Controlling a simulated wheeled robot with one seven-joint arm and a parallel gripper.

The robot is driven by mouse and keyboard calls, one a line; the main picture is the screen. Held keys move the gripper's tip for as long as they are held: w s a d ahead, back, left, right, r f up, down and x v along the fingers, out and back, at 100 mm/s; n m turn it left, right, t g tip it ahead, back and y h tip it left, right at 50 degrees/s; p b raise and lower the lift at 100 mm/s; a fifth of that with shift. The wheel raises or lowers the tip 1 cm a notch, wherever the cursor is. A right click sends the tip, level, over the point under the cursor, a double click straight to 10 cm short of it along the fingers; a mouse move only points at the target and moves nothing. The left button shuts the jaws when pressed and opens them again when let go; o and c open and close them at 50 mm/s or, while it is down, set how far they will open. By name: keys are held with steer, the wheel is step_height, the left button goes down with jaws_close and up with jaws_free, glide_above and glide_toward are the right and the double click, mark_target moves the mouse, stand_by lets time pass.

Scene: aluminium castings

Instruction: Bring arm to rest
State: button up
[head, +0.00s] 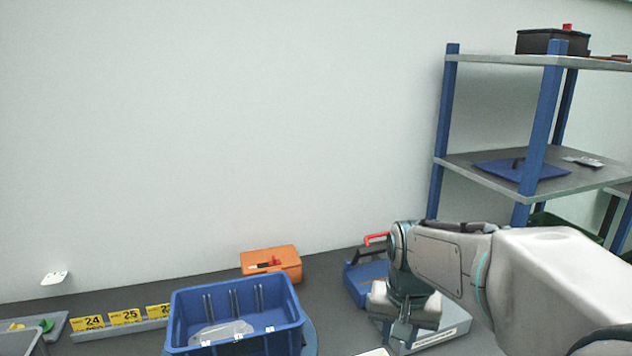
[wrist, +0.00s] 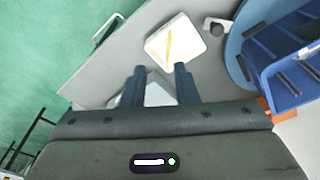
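My arm (head: 450,262) reaches in from the right in the head view, with its wrist bent down over the right part of the dark bench. My gripper (wrist: 159,70) shows in the wrist view with its two dark fingers apart and nothing between the tips. A whitish square piece with a yellow streak (wrist: 174,42) lies on the bench just past the fingertips, apart from them. A pale object (wrist: 158,95) lies below the fingers, partly hidden by them.
A blue crate (head: 238,343) holding a pale part stands on a blue disc at front centre. An orange box (head: 271,263) and a blue toolbox (head: 366,284) stand near the wall. Yellow number tags (head: 125,317) line the left. A blue-posted shelf (head: 493,177) rises at right.

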steer(key=s+n+t, duration=0.2)
steer(key=s+n, duration=0.1)
steer(key=s, duration=0.9)
steer(key=shift+s+d, duration=0.15)
